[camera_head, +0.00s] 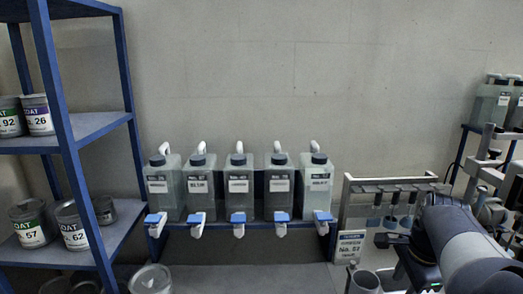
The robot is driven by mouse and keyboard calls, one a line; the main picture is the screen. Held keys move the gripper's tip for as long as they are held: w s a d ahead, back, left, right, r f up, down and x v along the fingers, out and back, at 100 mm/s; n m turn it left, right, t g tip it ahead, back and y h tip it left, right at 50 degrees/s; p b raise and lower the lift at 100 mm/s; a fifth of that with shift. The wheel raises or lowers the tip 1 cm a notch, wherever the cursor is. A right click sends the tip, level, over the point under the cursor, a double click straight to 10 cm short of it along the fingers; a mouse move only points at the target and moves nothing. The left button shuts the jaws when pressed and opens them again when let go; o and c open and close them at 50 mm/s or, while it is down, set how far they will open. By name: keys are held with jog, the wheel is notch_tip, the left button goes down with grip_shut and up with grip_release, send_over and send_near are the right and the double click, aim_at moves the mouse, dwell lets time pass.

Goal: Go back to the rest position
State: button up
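My arm (462,240) reaches in at the lower right, with a thick grey-lavender link in front of the rack. The dark part at its left end looks like my gripper (392,240), close to the hanging tools and above a grey cup (366,281). Its fingers are too small and dark to tell open from shut, and I cannot make out anything held. The arm hides part of the rack and the bench at the right.
Several canisters (238,185) with blue taps stand in a row on a blue stand along the wall. A blue shelf (100,124) with paint cans (32,224) is at the left. A metal rack (346,190) with hanging tools stands at the right. An open can (150,279) is at bottom left.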

jog(key=f, duration=0.4)
jog(key=w+f, duration=0.1)
jog(key=f, duration=0.2)
jog(key=shift+w, duration=0.1)
jog(key=shift+w+r+n, duration=0.15)
jog(key=shift+w+n, duration=0.05)
jog(key=shift+n, duration=0.2)
jog(key=shift+w+r+n+y, duration=0.1)
jog(key=shift+w+n+y, duration=0.25)
jog(key=shift+n, duration=0.75)
